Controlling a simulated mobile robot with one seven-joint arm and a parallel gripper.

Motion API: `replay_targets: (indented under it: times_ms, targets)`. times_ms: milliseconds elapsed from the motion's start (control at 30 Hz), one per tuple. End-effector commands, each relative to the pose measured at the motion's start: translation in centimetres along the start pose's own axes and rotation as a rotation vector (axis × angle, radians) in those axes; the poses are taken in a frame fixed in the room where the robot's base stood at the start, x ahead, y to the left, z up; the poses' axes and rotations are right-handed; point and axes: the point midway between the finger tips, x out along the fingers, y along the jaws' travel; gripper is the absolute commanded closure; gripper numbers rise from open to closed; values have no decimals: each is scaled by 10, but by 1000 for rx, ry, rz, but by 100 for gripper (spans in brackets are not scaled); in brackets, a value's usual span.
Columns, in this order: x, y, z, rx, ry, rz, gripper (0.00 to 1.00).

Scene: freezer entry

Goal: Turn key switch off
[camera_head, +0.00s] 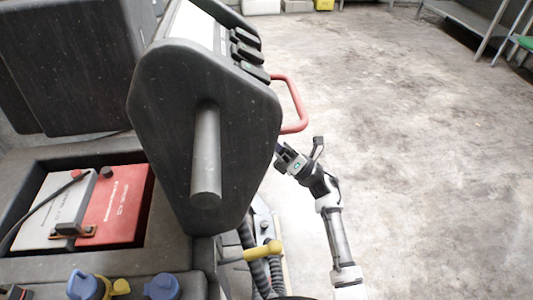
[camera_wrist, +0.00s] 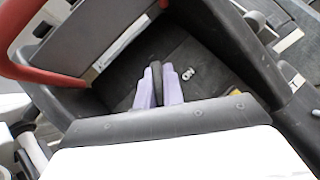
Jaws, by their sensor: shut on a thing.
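My gripper (camera_wrist: 158,88) shows in the wrist view as two pale purple fingers, closed on a narrow black piece (camera_wrist: 156,76) that stands between them. I cannot tell for certain whether this piece is the key switch. A small silver fitting (camera_wrist: 187,74) sits on the dark panel (camera_wrist: 205,60) just right of the fingers, apart from them. In the head view my gripper (camera_head: 282,152) is at the right edge of the machine's dark console (camera_head: 165,120), below the red handle (camera_head: 295,105). The console hides the fingertips and the panel there.
A grey post (camera_head: 206,160) sticks out of the console. A yellow lever (camera_head: 262,252) and black hoses (camera_head: 250,240) lie below. Open concrete floor (camera_head: 420,170) stretches to the right.

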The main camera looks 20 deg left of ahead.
Motion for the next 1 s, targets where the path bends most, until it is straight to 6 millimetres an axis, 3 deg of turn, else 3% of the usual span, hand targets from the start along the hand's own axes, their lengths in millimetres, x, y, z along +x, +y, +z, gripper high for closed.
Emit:
replay_targets:
  times_ms: [33,500,1000]
  targets:
    - [-3,-8,-17,-24,26,41,100]
    - [-1,-6,-13,-302,22,317,100]
    - [1,-2,-9,-417,16,434,100]
